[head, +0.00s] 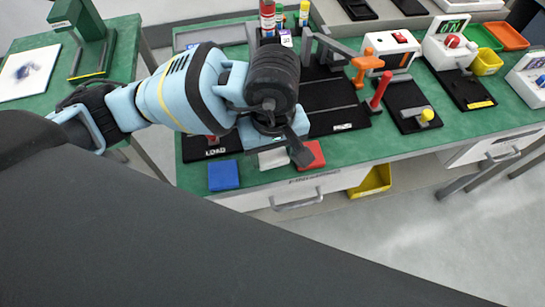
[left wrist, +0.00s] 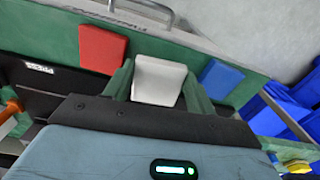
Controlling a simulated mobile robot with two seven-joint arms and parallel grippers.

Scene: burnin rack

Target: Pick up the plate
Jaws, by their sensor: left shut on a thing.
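A white plate (head: 272,158) shows just below my left gripper (head: 284,148) in the head view, near the front edge of the green bench. In the left wrist view the white plate (left wrist: 158,80) sits between the two fingers of the left gripper (left wrist: 158,70), which is shut on it. I cannot tell whether it touches the bench. A red plate (head: 311,155) lies to its right and a blue plate (head: 223,176) to its left, both on the bench. My right gripper is not in view.
A black mat marked LOAD (head: 212,147) lies behind the plates. Red (head: 379,91) and orange (head: 366,63) upright parts stand to the right. A drawer handle (head: 297,201) juts out below the front edge. A yellow bin (head: 371,181) is lower down. Open floor lies in front.

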